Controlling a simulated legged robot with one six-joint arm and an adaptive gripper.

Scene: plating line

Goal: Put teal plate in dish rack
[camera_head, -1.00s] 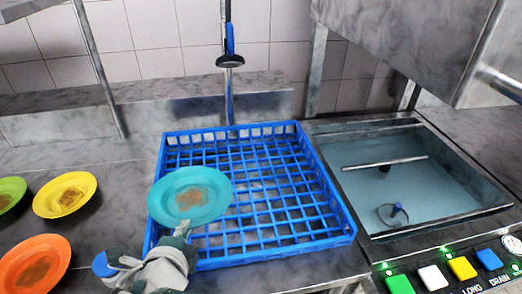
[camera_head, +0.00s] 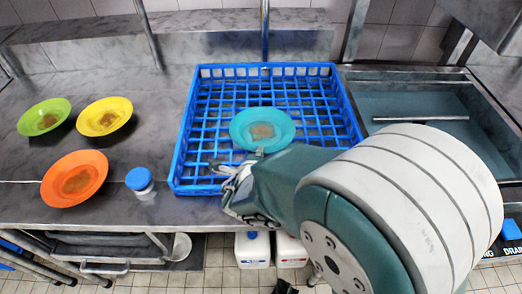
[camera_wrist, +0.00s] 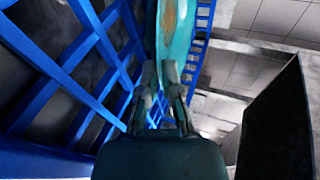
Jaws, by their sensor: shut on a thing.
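The teal plate (camera_head: 262,128), with a brown smear in its middle, shows over the blue dish rack (camera_head: 194,160) in the head view. My gripper (camera_head: 243,172) is at the plate's near edge, largely hidden by my own wrist. In the wrist view my gripper (camera_wrist: 165,92) has its two fingers shut on the rim of the plate (camera_wrist: 176,50), which stands edge-on between them. The blue lattice of the rack (camera_wrist: 60,75) lies to the left there. I cannot tell whether the plate touches the rack floor.
An orange plate (camera_head: 75,178), a yellow plate (camera_head: 105,117) and a green plate (camera_head: 44,117), all smeared, lie on the counter at left. A sink (camera_head: 420,105) adjoins the rack at right.

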